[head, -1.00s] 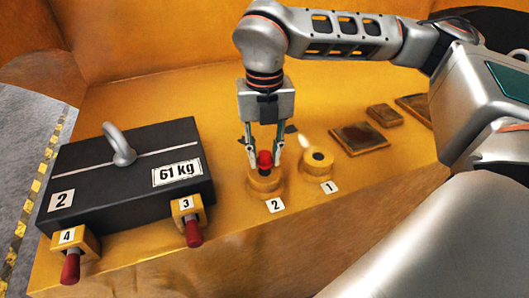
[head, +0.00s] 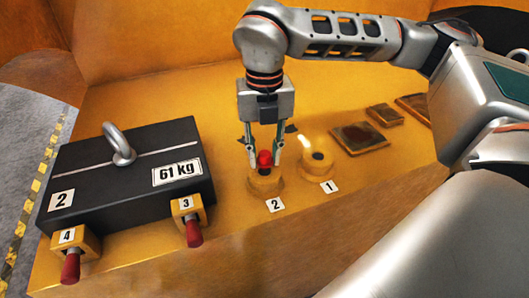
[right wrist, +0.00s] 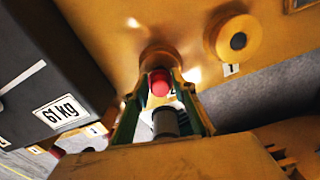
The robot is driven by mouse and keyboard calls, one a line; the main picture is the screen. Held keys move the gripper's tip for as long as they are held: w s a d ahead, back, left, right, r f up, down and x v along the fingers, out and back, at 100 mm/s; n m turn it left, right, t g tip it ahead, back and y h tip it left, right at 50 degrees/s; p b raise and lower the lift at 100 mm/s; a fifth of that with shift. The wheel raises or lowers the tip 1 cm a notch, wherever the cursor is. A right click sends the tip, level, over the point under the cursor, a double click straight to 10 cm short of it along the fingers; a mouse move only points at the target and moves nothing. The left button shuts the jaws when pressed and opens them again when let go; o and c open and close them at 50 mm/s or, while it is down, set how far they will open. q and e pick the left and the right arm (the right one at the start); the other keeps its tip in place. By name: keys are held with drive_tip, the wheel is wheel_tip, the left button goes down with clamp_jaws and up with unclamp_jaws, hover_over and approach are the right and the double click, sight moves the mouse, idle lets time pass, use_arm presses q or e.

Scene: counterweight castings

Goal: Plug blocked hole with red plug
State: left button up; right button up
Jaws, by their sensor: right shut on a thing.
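My right gripper (head: 264,160) is shut on a red plug (head: 265,157), pointing down over the round yellow boss labelled 2 (head: 264,184). A dark spot shows at the boss's top under the plug. I cannot tell if the plug's lower end is inside the hole. In the right wrist view the plug (right wrist: 160,82) sits between the fingertips, in front of the boss (right wrist: 160,58). The boss labelled 1 (head: 318,172) stands to the right, its centre (head: 317,156) dark; I cannot tell whether it is blocked. My left gripper is not in view.
A black 61 kg block (head: 130,180) with a metal lifting eye (head: 121,148) stands left. Red-handled pins sit in yellow brackets 3 (head: 194,232) and 4 (head: 71,266) at its front. Flat brown plates (head: 359,138) lie right on the yellow ledge.

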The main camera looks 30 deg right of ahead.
drive_tip(key=shift+f, duration=0.3)
drive_tip(key=shift+f+b, duration=0.35)
drive_tip(key=shift+b, duration=0.05)
drive_tip(key=shift+f+b, duration=0.3)
drive_tip(key=shift+f, duration=0.15)
drive_tip(key=shift+r, duration=0.2)
drive_tip(key=shift+r+p, duration=0.65)
drive_tip(key=shift+r, duration=0.1)
idle(0.6)
drive_tip(key=shift+f+b, duration=0.55)
drive_tip(key=shift+f, duration=0.45)
idle(0.4)
drive_tip(key=shift+r, duration=0.3)
